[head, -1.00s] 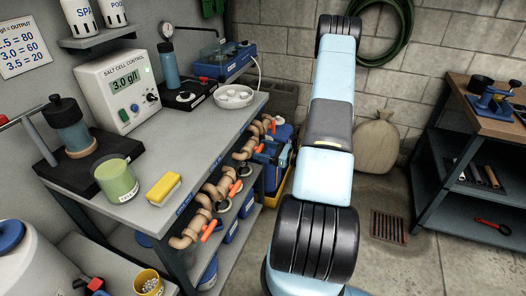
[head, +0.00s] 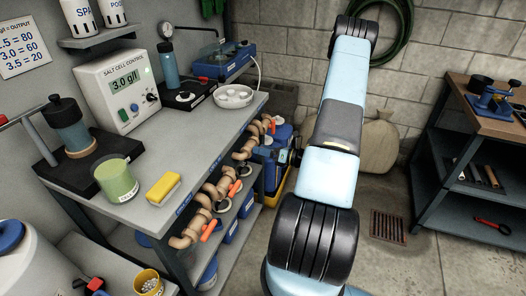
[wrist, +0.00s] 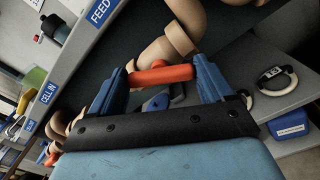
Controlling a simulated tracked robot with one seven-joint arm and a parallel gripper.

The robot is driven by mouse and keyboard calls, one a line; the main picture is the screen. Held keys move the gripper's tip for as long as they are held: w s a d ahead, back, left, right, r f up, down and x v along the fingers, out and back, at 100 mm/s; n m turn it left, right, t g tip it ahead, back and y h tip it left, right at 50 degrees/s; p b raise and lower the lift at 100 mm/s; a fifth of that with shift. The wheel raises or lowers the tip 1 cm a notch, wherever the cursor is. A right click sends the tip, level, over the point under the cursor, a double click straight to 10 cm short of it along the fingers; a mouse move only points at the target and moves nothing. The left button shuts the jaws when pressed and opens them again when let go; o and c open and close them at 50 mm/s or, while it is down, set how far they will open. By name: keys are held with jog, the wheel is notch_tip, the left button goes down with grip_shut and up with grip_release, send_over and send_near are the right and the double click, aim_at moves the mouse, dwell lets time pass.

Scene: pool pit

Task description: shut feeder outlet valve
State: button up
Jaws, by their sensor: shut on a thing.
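In the wrist view, an orange valve handle (wrist: 160,75) lies between the two blue fingers of my gripper (wrist: 163,78), which is shut on it. The handle sits in front of a tan pipe (wrist: 165,48) below a blue label (wrist: 101,10) reading "FEED", its rest cut off. In the head view, tan pipes with several orange handles (head: 234,190) run along the bench side. The valve's exact turn angle is hard to tell.
A grey bench (head: 150,205) with a salt cell control box (head: 118,92) stands at left. Its lower shelf (head: 232,245) holds blue containers. A "CELL IN" label (wrist: 47,95) shows in the wrist view. A sack (head: 380,145) and floor drain (head: 388,227) lie at right.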

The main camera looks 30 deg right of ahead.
jog(key=m, duration=1.1)
jog(key=shift+d+f, duration=0.2)
jog(key=shift+m, duration=0.4)
jog(key=o, duration=0.9)
jog(key=shift+w, duration=0.1)
jog(key=shift+o, duration=0.2)
jog(key=v, duration=1.3)
jog(key=shift+s+d, duration=0.2)
jog(key=shift+s, duration=0.15)
